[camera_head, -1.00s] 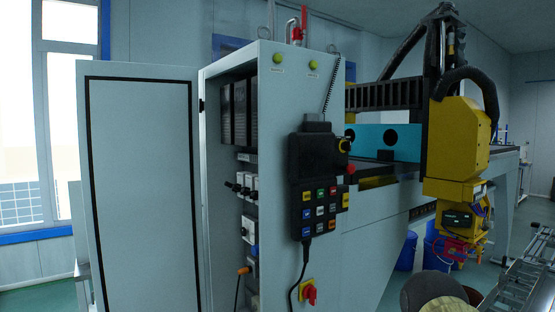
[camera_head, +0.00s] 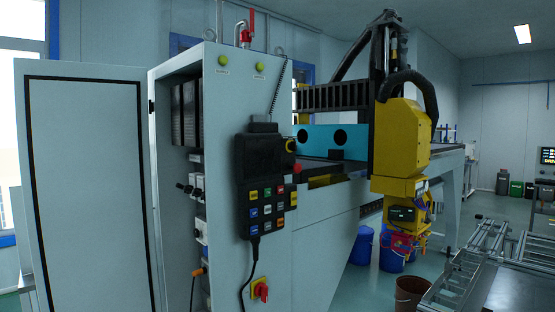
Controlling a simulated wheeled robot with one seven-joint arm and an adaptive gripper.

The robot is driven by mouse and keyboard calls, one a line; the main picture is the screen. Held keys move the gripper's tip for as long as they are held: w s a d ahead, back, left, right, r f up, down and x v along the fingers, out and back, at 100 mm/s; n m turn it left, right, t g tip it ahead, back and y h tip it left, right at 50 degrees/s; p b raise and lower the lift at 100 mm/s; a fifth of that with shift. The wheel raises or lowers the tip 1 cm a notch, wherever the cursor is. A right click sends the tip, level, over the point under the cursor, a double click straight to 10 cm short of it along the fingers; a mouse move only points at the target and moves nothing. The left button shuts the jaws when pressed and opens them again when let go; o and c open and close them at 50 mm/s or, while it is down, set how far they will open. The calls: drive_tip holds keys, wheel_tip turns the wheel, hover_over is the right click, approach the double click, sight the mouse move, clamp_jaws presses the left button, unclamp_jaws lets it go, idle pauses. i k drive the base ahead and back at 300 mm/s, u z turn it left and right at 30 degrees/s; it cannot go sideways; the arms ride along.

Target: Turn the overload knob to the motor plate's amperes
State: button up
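A grey electrical cabinet (camera_head: 224,140) stands open on its left side, with its door (camera_head: 88,190) swung out to the left. Inside are black modules (camera_head: 187,112) and white devices (camera_head: 196,186) with small dark levers or knobs. I cannot tell which of these is the overload knob; the devices are small and seen edge-on. I cannot make out a motor plate. A red rotary switch on a yellow plate (camera_head: 260,290) is on the cabinet's outer face. My gripper is not in view.
A black button pendant (camera_head: 264,165) hangs on the cabinet's face with its cable below. An orange-handled tool (camera_head: 198,271) shows low in the cabinet opening. A yellow machine head (camera_head: 402,140) stands right. Blue buckets (camera_head: 392,258), a brown bucket (camera_head: 410,293) and metal rails (camera_head: 470,265) occupy the right floor.

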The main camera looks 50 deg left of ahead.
sight(197, 232)
drive_tip(key=z, duration=0.4)
drive_tip(key=k, duration=1.4)
drive_tip(key=u, duration=2)
drive_tip(key=i, duration=0.5)
drive_tip(key=z, duration=0.05)
